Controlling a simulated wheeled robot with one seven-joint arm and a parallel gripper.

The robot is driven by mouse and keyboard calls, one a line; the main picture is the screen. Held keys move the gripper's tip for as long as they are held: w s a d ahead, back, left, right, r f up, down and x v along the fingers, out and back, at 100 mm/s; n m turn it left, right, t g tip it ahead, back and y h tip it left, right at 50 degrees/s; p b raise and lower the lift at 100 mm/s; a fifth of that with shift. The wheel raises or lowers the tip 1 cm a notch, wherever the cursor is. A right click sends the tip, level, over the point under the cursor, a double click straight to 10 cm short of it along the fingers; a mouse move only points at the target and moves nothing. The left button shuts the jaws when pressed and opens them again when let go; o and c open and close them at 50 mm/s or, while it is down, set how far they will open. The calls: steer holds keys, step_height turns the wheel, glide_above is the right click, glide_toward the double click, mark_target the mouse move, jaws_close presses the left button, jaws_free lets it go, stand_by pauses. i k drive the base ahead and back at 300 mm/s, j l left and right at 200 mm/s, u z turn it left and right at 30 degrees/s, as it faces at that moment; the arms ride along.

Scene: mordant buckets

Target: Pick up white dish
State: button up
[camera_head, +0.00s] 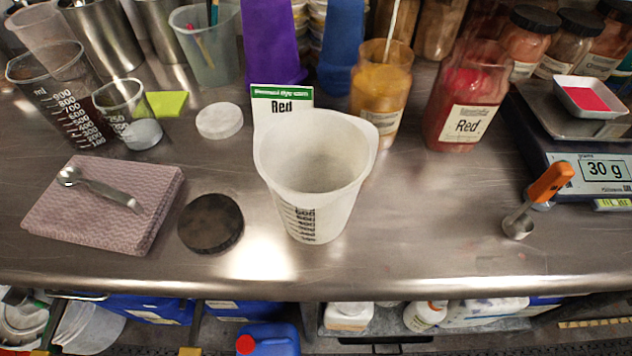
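A small square white dish (592,114) holding red powder sits on the pan of a digital scale (560,140) at the right edge of the steel bench. The scale's display reads 30 g. The dish's open top and near wall show, and nothing is in front of it. My gripper is not in view.
A jar labelled Red (467,120) is left of the scale, and lidded jars (531,45) stand behind. A white measuring jug (312,190) stands mid-bench. Bare steel lies between jug and scoop.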

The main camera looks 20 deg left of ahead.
mark_target(583, 97)
steer(key=i+l+u, duration=0.3)
steer(key=u, duration=0.15)
steer(key=i+l+u, duration=0.5)
steer(key=l+u, duration=0.35)
